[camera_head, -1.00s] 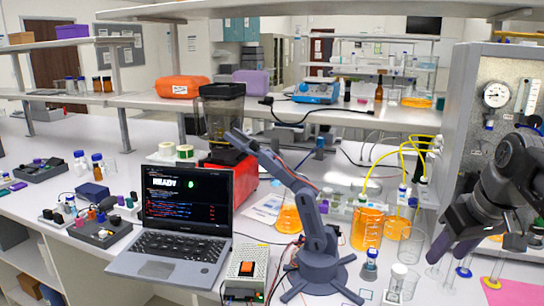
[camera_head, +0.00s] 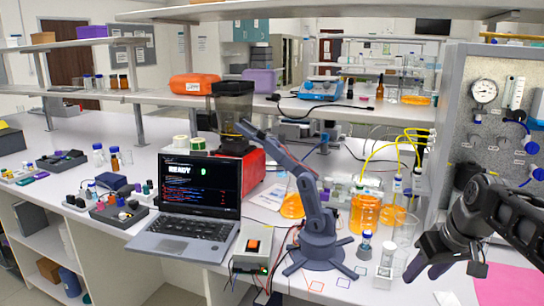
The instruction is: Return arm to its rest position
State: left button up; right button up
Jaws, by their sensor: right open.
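My right gripper (camera_head: 427,272) is at the lower right, with its dark fingers spread apart and pointing down to the left. I see nothing between them. My right arm (camera_head: 482,215) comes in from the right edge, in front of the grey panel rig (camera_head: 495,135). A small blue-grey desktop arm (camera_head: 318,220) stands upright on its splayed base in the middle of the bench, its upper link leaning back to the left. My left gripper is not in view.
A laptop (camera_head: 195,205) and a power box (camera_head: 250,248) stand left of the desktop arm. Orange-filled beakers (camera_head: 364,215), small vials (camera_head: 364,246) and a clear holder (camera_head: 385,262) stand close left of my right gripper. A pink mat (camera_head: 505,287) lies at the lower right.

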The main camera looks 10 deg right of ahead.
jog(key=a+f+g+y, duration=0.1)
jog(key=a+f, duration=0.5)
jog(key=f, duration=0.4)
jog(key=a+f+y, duration=0.1)
jog(key=a+f, duration=0.5)
jog(key=f, duration=0.5)
jog(key=a+f+g+y, duration=0.1)
jog(key=a+f, duration=0.5)
jog(key=f, duration=0.4)
jog(key=s+a+f+m+g, duration=0.1)
jog(key=s+a+f, duration=0.5)
jog(key=s, duration=0.5)
jog(key=s+a+f+m, duration=0.1)
jog(key=s+a+f, duration=0.6)
jog(key=s+f, duration=0.2)
jog(key=shift+s+f+g, duration=0.3)
jog(key=shift+s+g, duration=0.1)
jog(key=shift+s, duration=0.55)
